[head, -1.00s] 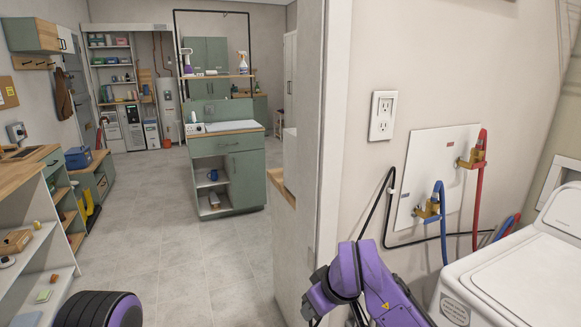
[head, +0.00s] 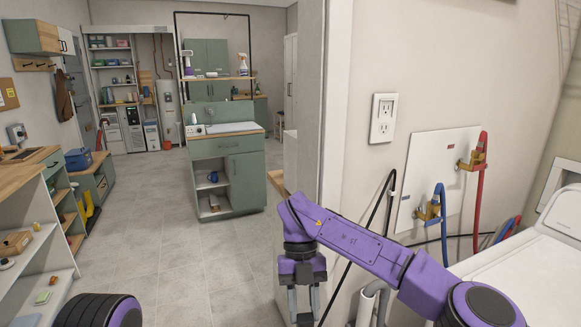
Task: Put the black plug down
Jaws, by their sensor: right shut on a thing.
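My right gripper (head: 303,308) points straight down at the bottom of the head view, left of the wall's corner edge. Its two grey fingers are shut on the black plug, which is barely visible between the fingertips at the picture's bottom edge. The plug's black cord (head: 374,222) hangs from a clip on the wall and runs down left toward these fingertips. The white wall outlet (head: 383,119) is above and right of the gripper, with nothing plugged into it. My left gripper is out of view.
A white washing machine (head: 535,260) stands at the right. Blue (head: 441,225) and red (head: 479,195) hoses hang from a wall panel (head: 432,170). A green cabinet (head: 240,175) stands farther back. The tiled floor (head: 180,265) at left is open.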

